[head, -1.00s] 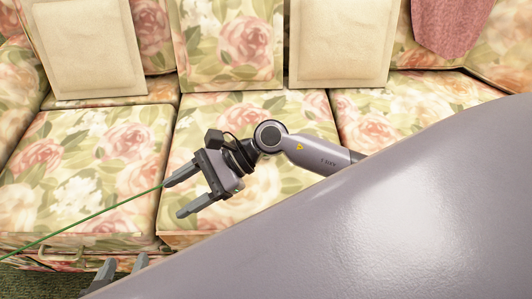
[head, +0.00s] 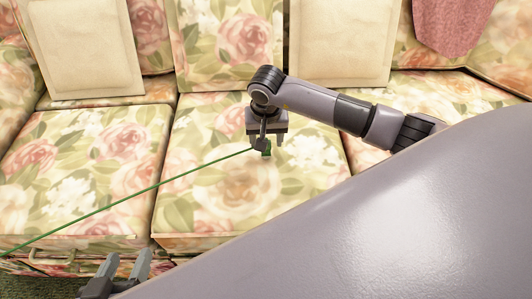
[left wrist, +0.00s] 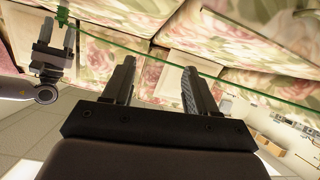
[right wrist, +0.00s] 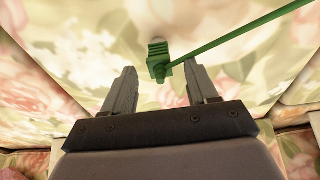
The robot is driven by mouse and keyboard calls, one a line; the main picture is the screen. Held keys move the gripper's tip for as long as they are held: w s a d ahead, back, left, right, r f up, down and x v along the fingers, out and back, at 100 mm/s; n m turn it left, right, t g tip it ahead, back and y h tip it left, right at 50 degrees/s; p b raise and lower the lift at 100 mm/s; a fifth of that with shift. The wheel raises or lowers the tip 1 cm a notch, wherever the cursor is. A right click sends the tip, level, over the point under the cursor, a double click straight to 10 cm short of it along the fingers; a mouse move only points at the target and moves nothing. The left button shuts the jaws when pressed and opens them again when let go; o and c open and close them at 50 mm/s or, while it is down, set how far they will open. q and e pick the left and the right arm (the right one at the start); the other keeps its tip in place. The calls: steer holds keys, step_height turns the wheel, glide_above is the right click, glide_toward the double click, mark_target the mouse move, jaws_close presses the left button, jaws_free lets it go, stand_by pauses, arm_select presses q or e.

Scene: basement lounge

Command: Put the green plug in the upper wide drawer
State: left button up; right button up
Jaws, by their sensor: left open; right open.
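The green plug (head: 266,147) is above or on the middle seat of the floral sofa; I cannot tell whether it touches. Its thin green cord runs to the left edge. My right gripper (head: 271,143) points down over the plug, open. In the right wrist view the plug (right wrist: 159,58) shows between and just beyond the open fingertips (right wrist: 160,80). My left gripper (head: 124,262) is open and empty at the bottom left; its fingers (left wrist: 160,65) show in the left wrist view, with the plug (left wrist: 63,17) at the upper left. I cannot make out the upper wide drawer.
The floral sofa (head: 85,165) fills the background, with cream cushions (head: 88,45) and a pink cloth (head: 450,22). A handle-like bar (head: 62,260) shows low on its front. The green cord (head: 120,202) crosses the left seat. My grey body covers the lower right.

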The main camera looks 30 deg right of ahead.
steer(key=f, duration=0.3)
steer(key=shift+w+d, duration=0.1)
steer(key=shift+w, duration=0.1)
steer(key=shift+r, duration=0.1)
jaws_close()
